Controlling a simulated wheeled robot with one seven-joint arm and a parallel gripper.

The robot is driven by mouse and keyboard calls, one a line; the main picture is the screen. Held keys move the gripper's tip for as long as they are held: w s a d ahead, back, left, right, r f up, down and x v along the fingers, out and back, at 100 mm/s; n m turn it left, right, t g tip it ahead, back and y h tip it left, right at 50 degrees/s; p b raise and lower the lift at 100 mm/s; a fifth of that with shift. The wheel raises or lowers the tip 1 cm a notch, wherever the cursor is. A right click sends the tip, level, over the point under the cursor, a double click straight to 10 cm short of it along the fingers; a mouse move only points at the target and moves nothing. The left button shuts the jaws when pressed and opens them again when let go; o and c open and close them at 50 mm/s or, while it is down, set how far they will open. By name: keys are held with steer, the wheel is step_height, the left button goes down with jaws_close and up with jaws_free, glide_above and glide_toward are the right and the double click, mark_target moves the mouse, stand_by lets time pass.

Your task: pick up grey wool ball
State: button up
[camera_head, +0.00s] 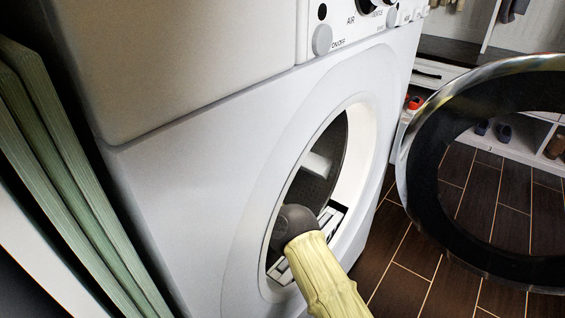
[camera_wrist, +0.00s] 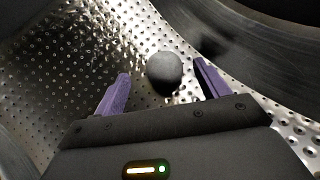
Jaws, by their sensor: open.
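The grey wool ball (camera_wrist: 164,73) is dark, round and fuzzy. In the wrist view it rests on the shiny perforated wall of the drum (camera_wrist: 100,45), a little beyond my fingertips. My gripper (camera_wrist: 161,76) is open, with its purple fingers apart on the left and right of the ball's line. Nothing is held between them. In the head view my arm reaches through the round opening of the washing machine (camera_head: 245,150); the ball is not seen there.
The machine's round door (camera_head: 418,190) stands swung open on the right, its dark ring close to the opening. Green panels (camera_head: 75,190) stand along the left side. Dark tiled floor (camera_head: 400,270) shows below the door. Shoes (camera_head: 503,132) sit in shelves at the back right.

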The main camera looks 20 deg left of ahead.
steer(key=shift+f, duration=0.1)
steer(key=f+b, duration=0.1)
steer(key=d+b, duration=0.1)
steer(key=shift+w+d+f+b, duration=0.2)
steer(key=shift+w+f+b, duration=0.1)
steer(key=shift+w+f, duration=0.1)
steer(key=shift+b+x, duration=1.15)
steer(key=shift+w+d+r, duration=0.1)
steer(key=shift+w+d, duration=0.05)
steer(key=shift+d, duration=0.2)
steer(key=c, duration=1)
